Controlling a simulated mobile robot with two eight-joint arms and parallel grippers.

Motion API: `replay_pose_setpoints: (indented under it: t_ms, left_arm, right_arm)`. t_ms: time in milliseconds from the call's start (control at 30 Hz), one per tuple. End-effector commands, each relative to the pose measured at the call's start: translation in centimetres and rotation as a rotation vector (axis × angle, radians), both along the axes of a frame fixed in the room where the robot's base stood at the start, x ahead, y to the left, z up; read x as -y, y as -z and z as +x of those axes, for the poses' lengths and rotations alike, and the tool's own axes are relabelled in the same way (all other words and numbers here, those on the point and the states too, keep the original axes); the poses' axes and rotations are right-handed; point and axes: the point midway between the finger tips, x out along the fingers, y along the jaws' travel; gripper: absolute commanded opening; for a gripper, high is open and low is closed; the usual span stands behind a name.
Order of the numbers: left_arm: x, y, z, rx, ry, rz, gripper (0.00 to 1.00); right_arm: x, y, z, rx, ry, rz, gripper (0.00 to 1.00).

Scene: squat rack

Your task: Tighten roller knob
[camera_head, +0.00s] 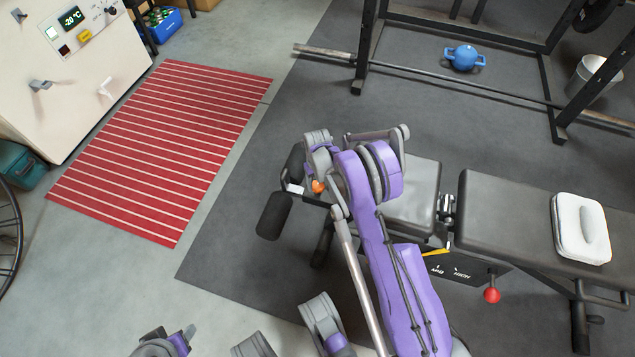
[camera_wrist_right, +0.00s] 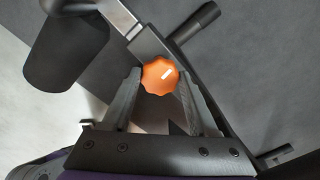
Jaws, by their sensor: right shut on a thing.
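The roller knob (camera_wrist_right: 160,76) is orange with a scalloped edge and a white mark on its face. It sits on the dark frame of the bench's roller end. In the right wrist view the two fingers of my right gripper (camera_wrist_right: 158,88) are on either side of the knob, shut on it. In the head view the knob (camera_head: 318,186) shows as a small orange spot beside my right gripper (camera_head: 316,176), partly hidden by my arm. A black foam roller (camera_head: 273,215) hangs next to it and also shows in the right wrist view (camera_wrist_right: 66,52). My left gripper (camera_head: 185,338) shows only in part at the bottom edge.
The bench pad (camera_head: 500,215) extends to the right with a white folded item (camera_head: 580,228) on it. A red ball knob (camera_head: 491,295) is below the bench. The striped red rug (camera_head: 165,145) is clear.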

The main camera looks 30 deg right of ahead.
Motion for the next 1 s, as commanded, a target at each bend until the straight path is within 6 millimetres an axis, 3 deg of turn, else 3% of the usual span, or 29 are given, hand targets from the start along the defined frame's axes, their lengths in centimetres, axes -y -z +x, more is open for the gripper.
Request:
replay_pose_setpoints:
  t_ms: [67,100,267,667,1000]
  left_arm:
    - [0.0,0.0,0.0,0.0,0.0,0.0,0.52]
    - [0.0,0.0,0.0,0.0,0.0,0.0,0.52]
    - [0.0,0.0,0.0,0.0,0.0,0.0,0.52]
    - [0.0,-0.2,0.0,0.0,0.0,0.0,0.52]
    - [0.0,-1.6,-0.3,0.0,0.0,0.0,0.52]
  right_arm:
    - [0.0,0.0,0.0,0.0,0.0,0.0,0.04]
    - [0.0,0.0,0.0,0.0,0.0,0.0,0.61]
    - [0.0,0.0,0.0,0.0,-0.001,0.0,0.9]
    - [0.0,-0.9,0.0,0.0,-0.001,0.0,0.9]
    - [0.0,-7.5,-0.1,0.0,0.0,0.0,0.9]
